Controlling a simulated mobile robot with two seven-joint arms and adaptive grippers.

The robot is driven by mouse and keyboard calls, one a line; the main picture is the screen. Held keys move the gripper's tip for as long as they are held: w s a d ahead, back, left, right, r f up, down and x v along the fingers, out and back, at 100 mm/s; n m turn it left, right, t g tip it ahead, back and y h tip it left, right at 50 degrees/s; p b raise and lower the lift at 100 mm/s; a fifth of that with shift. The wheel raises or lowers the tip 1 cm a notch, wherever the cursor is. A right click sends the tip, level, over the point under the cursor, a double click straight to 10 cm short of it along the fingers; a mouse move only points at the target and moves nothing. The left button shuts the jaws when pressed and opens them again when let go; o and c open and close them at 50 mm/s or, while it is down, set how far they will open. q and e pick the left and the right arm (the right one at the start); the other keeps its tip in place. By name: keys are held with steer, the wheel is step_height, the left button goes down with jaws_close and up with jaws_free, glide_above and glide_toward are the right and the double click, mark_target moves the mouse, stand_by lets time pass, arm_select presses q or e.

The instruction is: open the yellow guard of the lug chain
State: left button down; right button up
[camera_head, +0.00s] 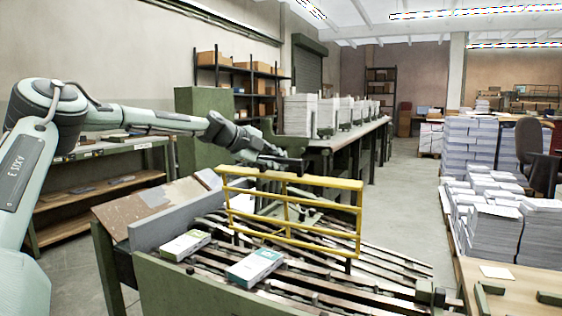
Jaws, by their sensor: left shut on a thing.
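The yellow guard (359,215) is a barred frame of rails and posts. It stands roughly upright over the lug chain (330,275), which runs across the front of the view as several dark slatted tracks. My left gripper (288,166) reaches in from the left and is shut on the guard's top rail, near its middle. The fingertips are small and dark here, so their exact hold on the rail is hard to make out. My right gripper is out of view.
A green and white packet (185,245) and a teal and white packet (254,266) lie on the chain before the guard. A long bench with paper stacks (300,115) runs behind. Paper piles (490,225) stand at right. The aisle floor between is clear.

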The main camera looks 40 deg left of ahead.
arm_select(q)
steer(key=shift+a+r, duration=0.1)
steer(key=shift+r, duration=0.25)
steer(key=c, duration=1.6)
jaws_free()
steer(key=shift+o, duration=0.3)
steer(key=shift+s+f, duration=0.1)
steer(key=v, duration=1.2)
steer(key=shift+s, duration=0.1)
